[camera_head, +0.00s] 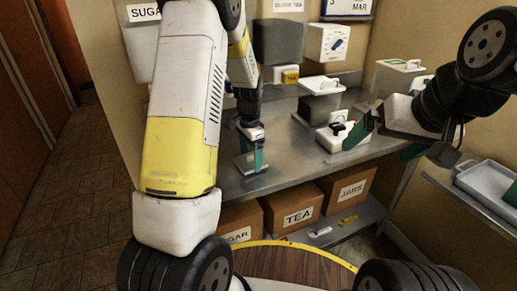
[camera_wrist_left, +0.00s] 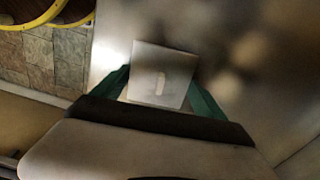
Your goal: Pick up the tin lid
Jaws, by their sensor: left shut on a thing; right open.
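The tin lid (camera_wrist_left: 160,72) is a flat, pale square with a small raised grip in the middle. In the left wrist view it sits between the two green fingers of my left gripper (camera_wrist_left: 163,92), which is shut on it. In the head view the lid (camera_head: 243,164) is low at the left part of the metal bench, under my left gripper (camera_head: 253,157). I cannot tell whether it touches the bench. My right gripper (camera_head: 362,128) is open, with green fingers, above the bench's right part.
Cardboard boxes marked TEA (camera_head: 297,217) and JARS (camera_head: 351,190) sit on the shelf below. A tray (camera_head: 485,185) is at the right.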

